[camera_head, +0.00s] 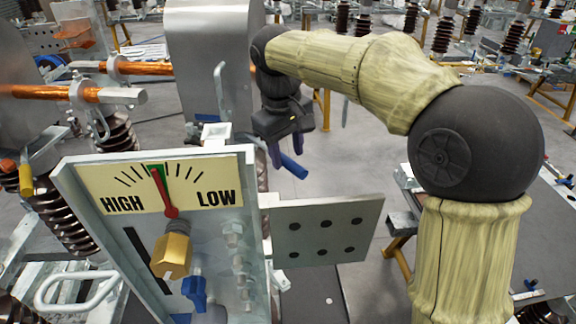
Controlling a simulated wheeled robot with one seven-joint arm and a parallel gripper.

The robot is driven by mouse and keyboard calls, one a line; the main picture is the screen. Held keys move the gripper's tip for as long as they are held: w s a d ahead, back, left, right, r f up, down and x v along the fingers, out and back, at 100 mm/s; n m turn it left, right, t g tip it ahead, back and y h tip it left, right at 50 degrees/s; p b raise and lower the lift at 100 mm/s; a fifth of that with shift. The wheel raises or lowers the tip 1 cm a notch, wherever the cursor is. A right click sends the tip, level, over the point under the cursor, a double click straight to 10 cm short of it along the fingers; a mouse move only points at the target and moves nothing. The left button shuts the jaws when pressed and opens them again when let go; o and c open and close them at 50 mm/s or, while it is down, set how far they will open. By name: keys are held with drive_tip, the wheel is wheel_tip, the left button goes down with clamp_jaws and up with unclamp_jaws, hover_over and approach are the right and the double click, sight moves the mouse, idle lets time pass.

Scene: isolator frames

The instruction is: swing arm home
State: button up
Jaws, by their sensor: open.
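My arm rises at the right of the head view and bends over toward the middle. It ends in my gripper (288,150), which points down with its dark purple fingers apart and nothing seen between them. The gripper hangs behind and to the right of the gauge panel. A blue cylindrical part (291,165) shows close beside the fingers; I cannot tell whether they touch it. The gauge panel (150,186) reads HIGH and LOW, and its red needle (162,190) points up near the green mark.
A brass fitting (171,255) and a blue valve (195,290) sit on the panel front. A grey plate with holes (325,228) juts out to the right. Copper bars (50,92) and brown insulators (65,215) stand at left. Grey floor (350,150) shows under my arm.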

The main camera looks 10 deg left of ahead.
drive_tip(key=shift+w+f+b, duration=0.1)
drive_tip(key=shift+f+b, duration=0.4)
drive_tip(key=shift+f, duration=0.35)
clamp_jaws()
